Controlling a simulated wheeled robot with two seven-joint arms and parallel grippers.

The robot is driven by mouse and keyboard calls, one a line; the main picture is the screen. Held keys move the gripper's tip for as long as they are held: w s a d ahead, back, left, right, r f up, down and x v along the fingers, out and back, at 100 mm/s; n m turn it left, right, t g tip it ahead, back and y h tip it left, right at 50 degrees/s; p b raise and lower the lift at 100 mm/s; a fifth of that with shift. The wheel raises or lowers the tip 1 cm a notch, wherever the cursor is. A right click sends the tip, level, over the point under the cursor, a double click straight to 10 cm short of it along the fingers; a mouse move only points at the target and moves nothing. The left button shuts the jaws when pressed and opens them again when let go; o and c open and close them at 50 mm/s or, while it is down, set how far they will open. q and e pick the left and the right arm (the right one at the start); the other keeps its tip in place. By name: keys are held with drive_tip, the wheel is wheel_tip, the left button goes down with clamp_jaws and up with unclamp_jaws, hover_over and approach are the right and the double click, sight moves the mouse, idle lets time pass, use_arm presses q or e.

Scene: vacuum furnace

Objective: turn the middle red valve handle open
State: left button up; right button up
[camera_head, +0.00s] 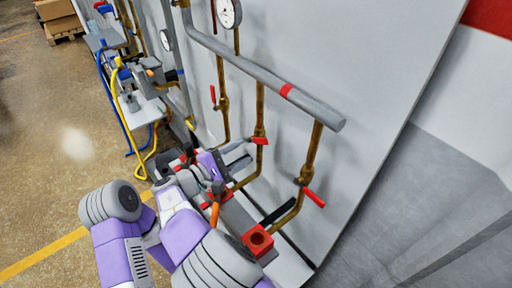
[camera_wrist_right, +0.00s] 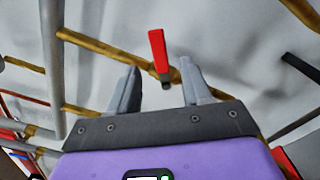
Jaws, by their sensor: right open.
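The middle red valve handle (camera_head: 260,140) sits on a vertical brass pipe on the grey wall panel. In the right wrist view a red handle (camera_wrist_right: 158,52), apparently the same one, shows ahead of the jaws, in line with the gap between the fingers. My right gripper (camera_head: 246,152) is open and empty, just below and left of the middle handle in the head view. Its two grey fingers (camera_wrist_right: 160,75) are spread in the wrist view. I see no contact with the handle. My left gripper is not in view.
Another red handle (camera_head: 213,95) is on the left pipe and one (camera_head: 314,197) on the right pipe. A thick grey pipe (camera_head: 250,66) crosses above. A red square fitting (camera_head: 258,240) is at the lower right. Open floor (camera_head: 50,150) lies to the left.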

sight(260, 141)
drive_tip(key=x, duration=0.7)
drive_tip(key=shift+w+d, duration=0.15)
drive_tip(key=shift+d, duration=0.1)
drive_tip(key=shift+r, duration=0.1)
clamp_jaws()
